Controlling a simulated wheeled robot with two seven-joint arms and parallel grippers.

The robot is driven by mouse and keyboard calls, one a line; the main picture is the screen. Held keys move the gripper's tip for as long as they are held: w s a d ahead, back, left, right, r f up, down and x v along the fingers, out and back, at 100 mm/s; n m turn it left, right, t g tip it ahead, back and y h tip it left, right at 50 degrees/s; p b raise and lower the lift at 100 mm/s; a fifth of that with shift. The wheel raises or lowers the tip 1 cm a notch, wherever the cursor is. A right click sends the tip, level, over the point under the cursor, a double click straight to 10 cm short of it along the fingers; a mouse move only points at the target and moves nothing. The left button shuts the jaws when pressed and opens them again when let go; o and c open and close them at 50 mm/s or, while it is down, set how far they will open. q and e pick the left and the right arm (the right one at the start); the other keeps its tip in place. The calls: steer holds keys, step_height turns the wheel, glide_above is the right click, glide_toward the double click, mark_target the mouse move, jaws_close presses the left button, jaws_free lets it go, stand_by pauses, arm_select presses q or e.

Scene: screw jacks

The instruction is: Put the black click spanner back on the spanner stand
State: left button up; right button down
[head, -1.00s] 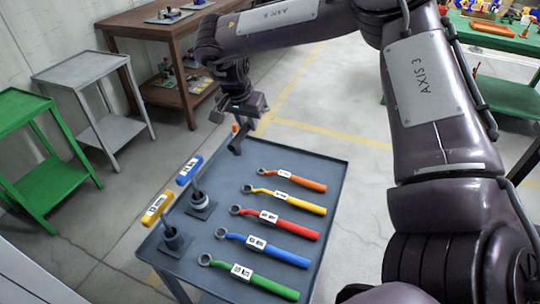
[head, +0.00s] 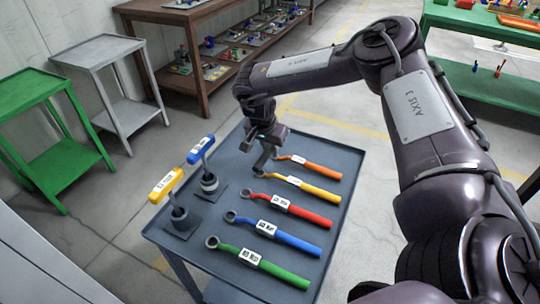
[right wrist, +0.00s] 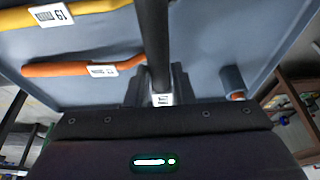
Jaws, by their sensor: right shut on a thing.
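My right gripper (head: 265,155) hangs over the far part of a grey metal stand (head: 345,185), beside the ring end of the orange spanner. In the right wrist view it is shut on a black bar with a white label, the black spanner (right wrist: 155,40). The bar runs away from the jaws toward the top of that view. In the head view the spanner cannot be told from the dark fingers. On the stand lie an orange spanner (head: 325,171), a yellow one (head: 322,193), a red one (head: 312,215), a blue one (head: 300,241) and a green one (head: 284,272), side by side. My left gripper is out of view.
Two screw jacks, with a yellow handle (head: 165,186) and a blue handle (head: 200,149), stand upright at the stand's left. A short grey cylinder (right wrist: 232,80) shows in the right wrist view. A green trolley (head: 30,90) and a grey trolley (head: 100,48) stand further left.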

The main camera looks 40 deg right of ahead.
step_height(320, 180, down, 4)
steer(key=shift+r, duration=0.15)
stand_by(0.3)
